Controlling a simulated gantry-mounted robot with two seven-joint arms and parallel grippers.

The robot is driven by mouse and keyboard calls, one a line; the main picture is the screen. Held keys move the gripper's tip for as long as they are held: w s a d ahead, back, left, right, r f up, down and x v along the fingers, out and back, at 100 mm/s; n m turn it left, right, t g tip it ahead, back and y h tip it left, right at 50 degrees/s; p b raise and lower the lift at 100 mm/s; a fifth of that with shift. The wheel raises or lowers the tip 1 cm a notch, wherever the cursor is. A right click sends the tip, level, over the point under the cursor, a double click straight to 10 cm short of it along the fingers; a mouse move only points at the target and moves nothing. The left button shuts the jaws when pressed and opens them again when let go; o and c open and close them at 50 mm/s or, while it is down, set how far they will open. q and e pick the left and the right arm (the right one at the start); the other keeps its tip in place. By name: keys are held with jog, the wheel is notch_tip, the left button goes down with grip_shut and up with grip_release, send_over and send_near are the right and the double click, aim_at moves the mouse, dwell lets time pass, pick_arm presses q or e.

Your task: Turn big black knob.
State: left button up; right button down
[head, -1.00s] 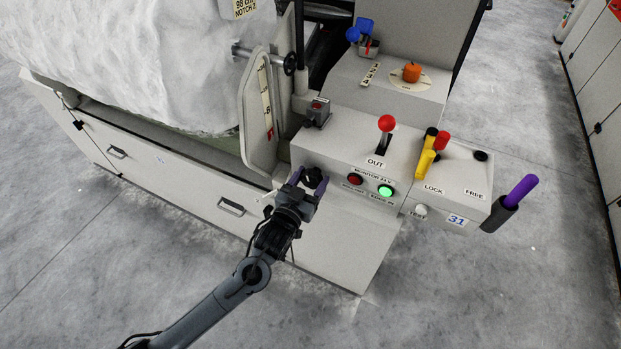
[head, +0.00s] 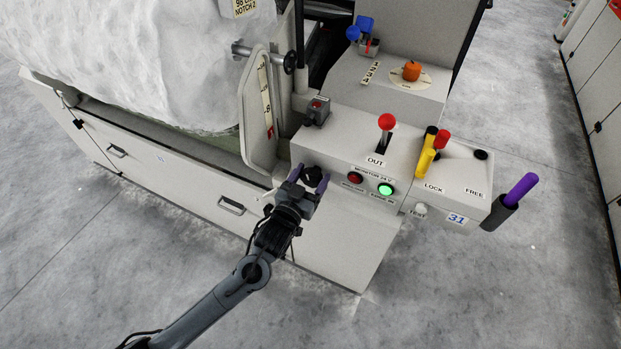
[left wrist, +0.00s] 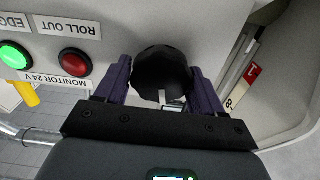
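The big black knob (head: 313,176) is on the lower left of the grey control box's front, left of the red lamp. It also shows in the left wrist view (left wrist: 161,74), round and dark, with a small pale mark on its near edge. My left gripper (head: 308,179) is at the knob, its purple fingers apart on either side of it. In the left wrist view the fingers (left wrist: 162,84) flank the knob closely, with slight gaps at the tips; contact is not clear. My right gripper is not in view.
Right of the knob are a red lamp (head: 355,178) and a lit green lamp (head: 385,189). Above are a red-topped lever (head: 387,122) and a small grey switch box (head: 317,111). A curved plate with a scale (head: 262,110) stands up on the left.

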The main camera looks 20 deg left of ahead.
pick_arm(q)
jog(key=o, duration=0.3)
jog(key=shift+f, duration=0.1)
jog(key=shift+s, duration=0.5)
jog(key=shift+s+a+p, duration=0.15)
jog(key=shift+s+p, duration=0.45)
jog(key=shift+s, duration=1.05)
jog(key=shift+s+a+p, duration=0.15)
jog(key=shift+s+p, duration=0.4)
jog(key=shift+s, duration=1.05)
jog(key=shift+s+a+p, duration=0.15)
jog(key=shift+s+p, duration=0.45)
jog(key=shift+s, duration=1.05)
